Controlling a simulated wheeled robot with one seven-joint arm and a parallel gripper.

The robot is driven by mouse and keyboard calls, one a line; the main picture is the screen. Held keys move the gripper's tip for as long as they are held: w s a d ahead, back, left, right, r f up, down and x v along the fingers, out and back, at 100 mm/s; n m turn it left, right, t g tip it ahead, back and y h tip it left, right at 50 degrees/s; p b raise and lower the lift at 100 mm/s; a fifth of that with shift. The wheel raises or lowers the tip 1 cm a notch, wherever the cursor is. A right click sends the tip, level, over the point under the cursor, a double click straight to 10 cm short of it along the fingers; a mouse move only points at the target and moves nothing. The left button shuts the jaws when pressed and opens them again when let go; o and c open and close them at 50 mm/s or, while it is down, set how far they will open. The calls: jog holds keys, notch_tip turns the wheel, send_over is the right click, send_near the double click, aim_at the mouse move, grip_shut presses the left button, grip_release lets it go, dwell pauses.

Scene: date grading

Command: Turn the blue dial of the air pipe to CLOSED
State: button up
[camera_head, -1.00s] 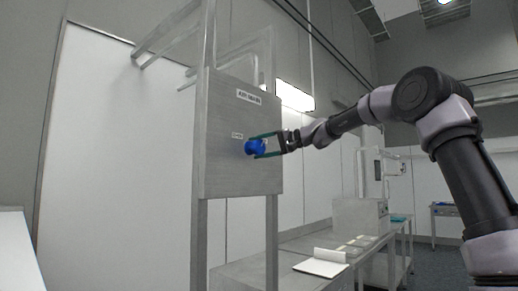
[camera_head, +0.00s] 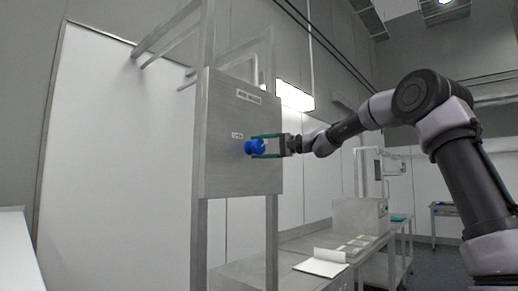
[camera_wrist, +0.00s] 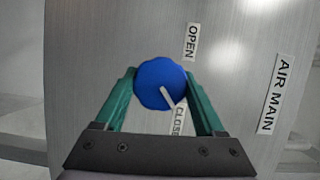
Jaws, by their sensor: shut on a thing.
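The blue dial (camera_head: 252,147) is on the front of an upright metal panel (camera_head: 225,170). My gripper (camera_head: 258,147) reaches it from the right, with its green fingers on opposite sides of the dial. In the wrist view the round blue dial (camera_wrist: 158,80) sits between the two green fingers of my gripper (camera_wrist: 160,76). The dial's white pointer (camera_wrist: 168,97) points down and slightly right, toward the CLOSED label (camera_wrist: 178,121), whose lower end is partly hidden. The OPEN label (camera_wrist: 191,42) lies above right of the dial.
An AIR MAIN label (camera_wrist: 276,94) is on the same panel. Metal frame posts (camera_head: 202,240) carry the panel. A metal bench (camera_head: 285,245) with a white sheet-like item (camera_head: 320,267) stands below and to the right. Open space lies right of the panel around my arm.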

jog(key=o, duration=1.3)
jog(key=shift+o, duration=0.2)
jog(key=shift+d, duration=0.15)
jog(key=v, duration=1)
jog(key=shift+s+d, duration=0.15)
jog(key=shift+d, duration=0.15)
